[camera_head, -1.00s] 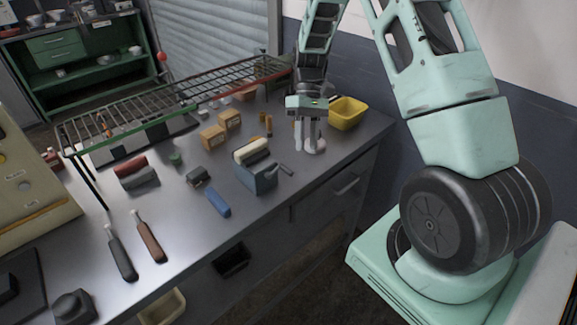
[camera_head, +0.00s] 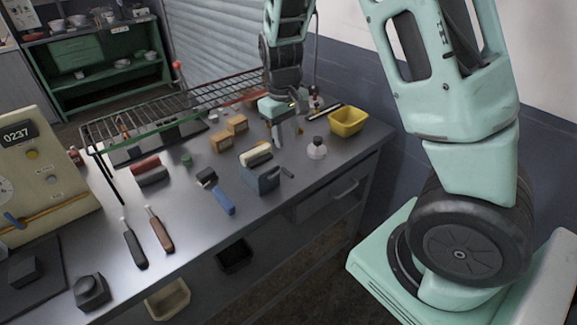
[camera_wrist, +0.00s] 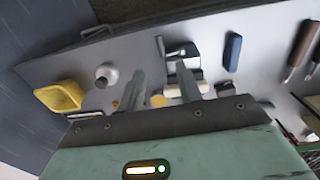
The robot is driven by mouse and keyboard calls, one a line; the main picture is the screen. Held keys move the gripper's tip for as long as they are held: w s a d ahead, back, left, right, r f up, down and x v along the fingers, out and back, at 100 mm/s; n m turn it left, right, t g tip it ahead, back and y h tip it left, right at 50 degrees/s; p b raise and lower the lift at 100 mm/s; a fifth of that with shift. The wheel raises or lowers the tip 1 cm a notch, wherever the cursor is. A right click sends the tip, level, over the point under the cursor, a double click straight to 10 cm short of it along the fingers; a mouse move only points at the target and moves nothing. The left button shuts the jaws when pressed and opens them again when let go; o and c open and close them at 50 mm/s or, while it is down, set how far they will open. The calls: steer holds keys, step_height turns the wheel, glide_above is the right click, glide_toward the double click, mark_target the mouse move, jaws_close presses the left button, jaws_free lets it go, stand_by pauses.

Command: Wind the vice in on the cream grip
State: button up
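The blue-grey vice (camera_head: 264,182) stands on the metal bench, with a short dark handle (camera_head: 287,173) at its right side. The cream grip (camera_head: 255,153) lies at the vice's top, on its far side; I cannot tell how tightly the jaws meet it. My gripper (camera_head: 287,136) points down behind and right of the vice, its fingers apart and empty. In the wrist view the vice (camera_wrist: 183,50) and cream grip (camera_wrist: 172,90) show beyond the open gripper (camera_wrist: 160,85). One finger partly covers both there.
A yellow bin (camera_head: 347,121) and a white flask (camera_head: 317,149) stand right of the gripper. A wire rack (camera_head: 170,105) runs along the back. Small wooden boxes (camera_head: 222,142) and a blue grip (camera_head: 223,202) lie nearby. Two handled tools (camera_head: 160,230) lie front left.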

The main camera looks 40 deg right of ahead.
mark_target(289, 172)
steer(key=f, duration=0.4)
steer(key=f+p, duration=0.1)
steer(key=f, duration=0.6)
steer(key=shift+d+f, duration=0.35)
steer(key=shift+f, duration=0.05)
jaws_close()
